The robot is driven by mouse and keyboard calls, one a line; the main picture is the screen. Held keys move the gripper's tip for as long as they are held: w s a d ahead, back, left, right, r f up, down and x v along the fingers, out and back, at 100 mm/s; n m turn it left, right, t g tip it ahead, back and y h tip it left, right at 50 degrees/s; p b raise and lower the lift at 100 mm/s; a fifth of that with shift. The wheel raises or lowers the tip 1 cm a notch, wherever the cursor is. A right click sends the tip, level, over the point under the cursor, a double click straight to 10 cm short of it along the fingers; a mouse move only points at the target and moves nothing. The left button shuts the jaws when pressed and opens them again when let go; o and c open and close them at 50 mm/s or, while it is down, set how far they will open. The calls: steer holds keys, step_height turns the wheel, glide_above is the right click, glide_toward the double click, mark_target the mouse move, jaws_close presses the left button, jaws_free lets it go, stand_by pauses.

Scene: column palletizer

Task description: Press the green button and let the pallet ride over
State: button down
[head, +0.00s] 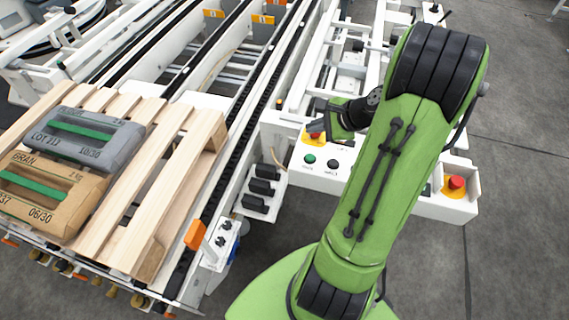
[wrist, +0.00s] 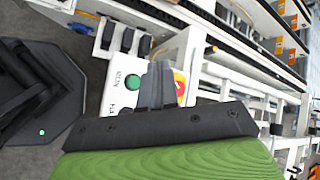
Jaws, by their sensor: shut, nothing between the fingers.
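The green button (head: 310,159) sits on a white control box (head: 345,171), with a black button (head: 332,163) to its right. In the wrist view the green button (wrist: 132,82) is just left of the finger tips. My gripper (head: 317,127) is shut and empty, above the back of the box and apart from the green button in the picture; its fingers (wrist: 160,70) partly cover a red button on a yellow base (wrist: 180,85). The wooden pallet (head: 172,165) lies on the conveyor at left, carrying a grey bag (head: 84,140) and a brown bag (head: 45,190).
Another red button on yellow (head: 456,183) is at the right end of the box. Black chain rails (head: 240,110) run back from the pallet. Black switches (head: 261,186) and an orange sensor (head: 195,234) stand beside the conveyor. Grey floor is clear at right.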

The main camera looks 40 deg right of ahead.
steer(key=shift+d+f+m, duration=0.35)
steer(key=shift+f+m, duration=0.05)
steer(key=shift+f, duration=0.05)
steer(key=b, duration=0.8)
glide_above(313, 159)
step_height(313, 159, down, 8)
steer(key=shift+f, duration=0.35)
stand_by(1.1)
steer(key=shift+f, duration=0.45)
